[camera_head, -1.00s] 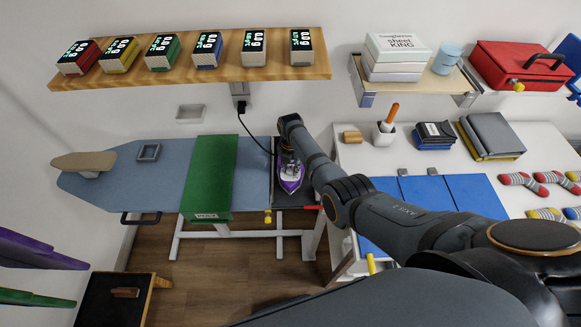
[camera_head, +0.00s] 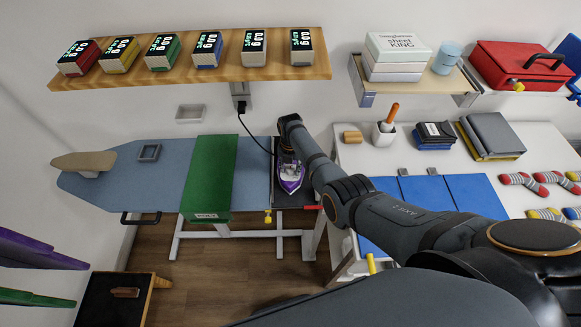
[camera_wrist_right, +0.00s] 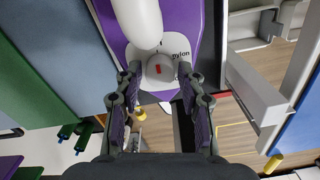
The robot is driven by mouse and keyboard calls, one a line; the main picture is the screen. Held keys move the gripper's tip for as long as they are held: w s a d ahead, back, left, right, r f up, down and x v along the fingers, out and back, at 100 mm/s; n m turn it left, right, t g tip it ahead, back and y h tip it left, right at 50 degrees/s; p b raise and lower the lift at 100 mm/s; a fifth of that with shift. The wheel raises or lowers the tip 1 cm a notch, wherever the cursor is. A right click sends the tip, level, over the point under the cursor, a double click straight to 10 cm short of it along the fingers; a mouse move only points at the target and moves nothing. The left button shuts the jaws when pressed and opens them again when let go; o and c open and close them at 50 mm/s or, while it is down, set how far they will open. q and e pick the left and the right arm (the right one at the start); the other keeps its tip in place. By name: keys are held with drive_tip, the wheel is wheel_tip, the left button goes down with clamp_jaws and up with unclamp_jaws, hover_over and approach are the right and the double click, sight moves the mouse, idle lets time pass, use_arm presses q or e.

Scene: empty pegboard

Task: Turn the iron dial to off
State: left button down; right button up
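The purple and white iron (camera_head: 291,180) sits on the dark pad at the right end of the ironing board. In the right wrist view the iron (camera_wrist_right: 195,35) shows its white handle and the end of a printed word, "ylon". Its round grey dial (camera_wrist_right: 158,66) carries a red mark. My right gripper (camera_wrist_right: 158,74) is open, with one fingertip on each side of the dial. Contact with the dial cannot be told. In the head view my right gripper (camera_head: 288,158) is over the iron, partly hidden by its own wrist. My left gripper is out of view.
A black cord (camera_head: 252,137) runs to the wall. A wooden shelf (camera_head: 190,77) with several display boxes hangs above. A white table (camera_head: 350,160) with blue panels stands at the right.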

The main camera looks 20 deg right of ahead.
sight(290, 169)
drive_tip(key=shift+o, duration=0.5)
wheel_tip(290, 169, up, 8)
drive_tip(key=shift+f, duration=0.2)
idle(0.3)
